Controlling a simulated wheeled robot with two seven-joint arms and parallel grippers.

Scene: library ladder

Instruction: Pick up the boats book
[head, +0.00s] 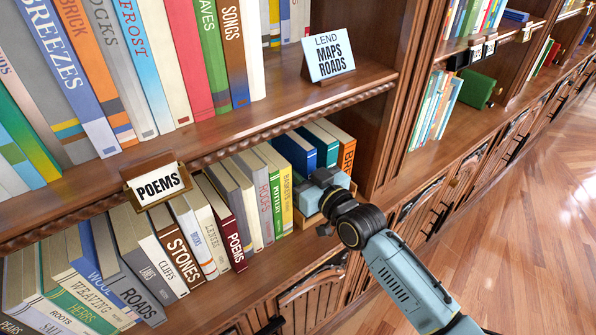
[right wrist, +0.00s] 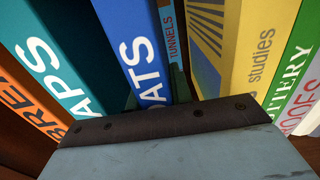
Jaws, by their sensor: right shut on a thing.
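The boats book (right wrist: 135,45) is blue with white letters, of which "ATS" shows in the right wrist view. In the head view its blue top (head: 294,152) shows on the lower shelf, behind my right gripper (head: 318,190). My right gripper (right wrist: 156,95) is shut on the boats book, its dark fingers on either side near the spine's lower part. The thin "TUNNELS" spine (right wrist: 170,40) is close beside one finger; I cannot tell whether they touch. The book still stands in the row. My left gripper is not in view.
A teal maps book (right wrist: 55,60) and an orange book (right wrist: 20,105) stand on one side. The yellow studies book (right wrist: 215,45) and a green pottery book (right wrist: 292,70) stand on the other. The upper shelf edge (head: 250,140) overhangs the row. The floor (head: 530,180) is clear.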

